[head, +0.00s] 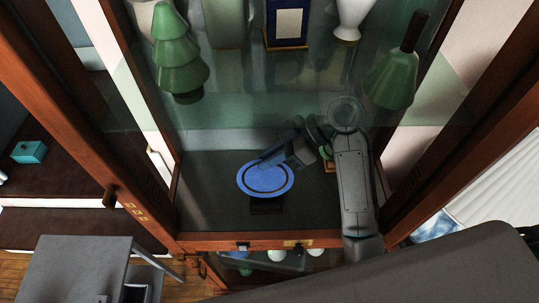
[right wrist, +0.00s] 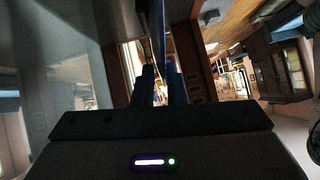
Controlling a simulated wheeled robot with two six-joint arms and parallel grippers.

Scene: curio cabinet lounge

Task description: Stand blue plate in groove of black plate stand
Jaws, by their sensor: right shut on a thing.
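The blue plate (head: 265,183), with a dark ring on its face, is in the cabinet in the head view. My right gripper (head: 268,162) is shut on its far upper edge. In the right wrist view the plate shows edge-on as a thin dark strip (right wrist: 161,35) between the two fingers (right wrist: 161,85). The black plate stand (head: 266,207) shows just below the plate's near edge on the dark cabinet floor. The plate hides part of the stand, and I cannot tell whether the plate touches its groove. My left gripper is not in view.
The cabinet's wooden front rail (head: 219,243) and side posts frame the opening. A green tree-shaped ornament (head: 180,55), a green bottle-like piece (head: 393,78), a white vase (head: 353,14) and a blue box (head: 287,44) stand higher up. A partly hidden green object (head: 326,150) is behind my gripper.

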